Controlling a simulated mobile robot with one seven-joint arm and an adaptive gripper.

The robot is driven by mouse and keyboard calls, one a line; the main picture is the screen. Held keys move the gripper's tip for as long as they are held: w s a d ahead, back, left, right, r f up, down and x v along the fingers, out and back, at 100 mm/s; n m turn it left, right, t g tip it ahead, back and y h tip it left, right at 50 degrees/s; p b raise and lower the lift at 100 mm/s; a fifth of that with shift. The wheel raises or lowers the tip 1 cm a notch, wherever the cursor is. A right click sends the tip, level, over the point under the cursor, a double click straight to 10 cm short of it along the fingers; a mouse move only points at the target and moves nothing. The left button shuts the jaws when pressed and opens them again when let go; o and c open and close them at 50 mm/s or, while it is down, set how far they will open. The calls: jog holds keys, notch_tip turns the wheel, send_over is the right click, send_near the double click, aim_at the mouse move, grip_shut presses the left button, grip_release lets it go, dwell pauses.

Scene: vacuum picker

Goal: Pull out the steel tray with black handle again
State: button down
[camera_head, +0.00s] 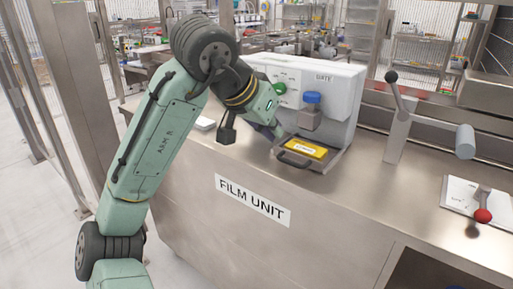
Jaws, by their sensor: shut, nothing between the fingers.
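The steel tray (316,166) with a black handle (293,160) shows in the head view, at the front foot of a white machine (325,95) on the steel counter. It carries a yellow block with a label (304,148). The tray juts out over the counter towards the front. My gripper (277,133) is at the end of my green arm, just left of and behind the tray's front. It is shut with nothing visible in it. Its fingertips are small and partly hard to make out, so I cannot tell whether they touch the tray.
The machine has a green button (280,88) and a blue-capped part (312,98) above the tray. The counter in front of the tray is clear.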

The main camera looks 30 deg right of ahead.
aim_at(293, 152)
jog(key=p+x, duration=0.1)
jog(key=x, duration=0.9)
jog(key=shift+w+a, duration=0.1)
